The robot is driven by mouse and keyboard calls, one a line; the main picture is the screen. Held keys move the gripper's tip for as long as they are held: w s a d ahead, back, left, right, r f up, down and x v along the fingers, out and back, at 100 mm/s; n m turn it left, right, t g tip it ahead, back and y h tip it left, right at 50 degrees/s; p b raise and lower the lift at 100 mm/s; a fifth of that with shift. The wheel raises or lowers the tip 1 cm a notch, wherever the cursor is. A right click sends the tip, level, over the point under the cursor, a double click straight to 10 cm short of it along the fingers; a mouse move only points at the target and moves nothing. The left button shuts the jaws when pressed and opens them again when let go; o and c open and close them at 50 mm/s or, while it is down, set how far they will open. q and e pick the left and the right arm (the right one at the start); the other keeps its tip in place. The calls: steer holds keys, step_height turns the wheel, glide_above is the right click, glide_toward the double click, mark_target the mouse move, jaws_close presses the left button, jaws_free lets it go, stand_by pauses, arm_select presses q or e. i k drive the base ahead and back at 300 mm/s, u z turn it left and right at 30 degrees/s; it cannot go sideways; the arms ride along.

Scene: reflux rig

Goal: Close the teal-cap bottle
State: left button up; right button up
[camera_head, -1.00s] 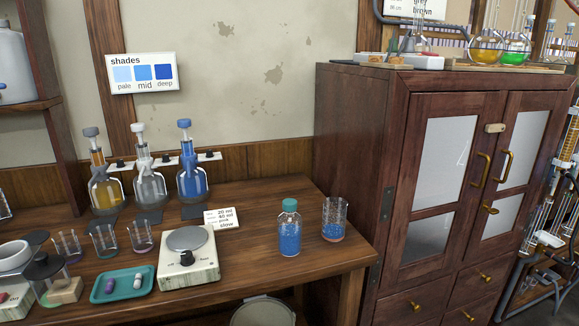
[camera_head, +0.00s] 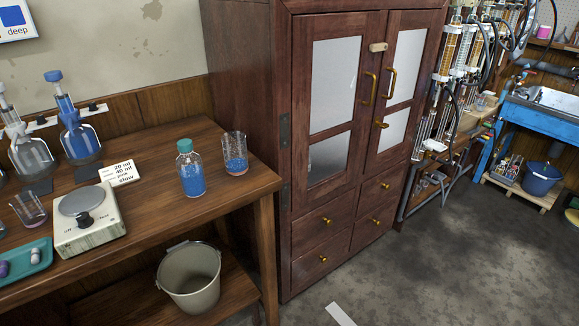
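The teal-cap bottle (camera_head: 191,172) stands upright near the right end of the wooden bench. It is clear, with blue granules inside. Its teal cap (camera_head: 184,146) sits on the neck; I cannot tell whether it is screwed tight. Neither of my grippers shows in the head view.
A glass beaker (camera_head: 235,160) with blue granules stands right of the bottle, close to the bench's right edge. A scale (camera_head: 90,228), a small card (camera_head: 119,172) and a teal tray (camera_head: 38,262) lie to the left. A bucket (camera_head: 190,278) is on the shelf below. A wooden cabinet (camera_head: 245,90) stands right behind.

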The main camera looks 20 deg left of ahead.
mark_target(189, 165)
steer(key=z, duration=1.15)
steer(key=i, duration=1.5)
steer(key=u, duration=2.9)
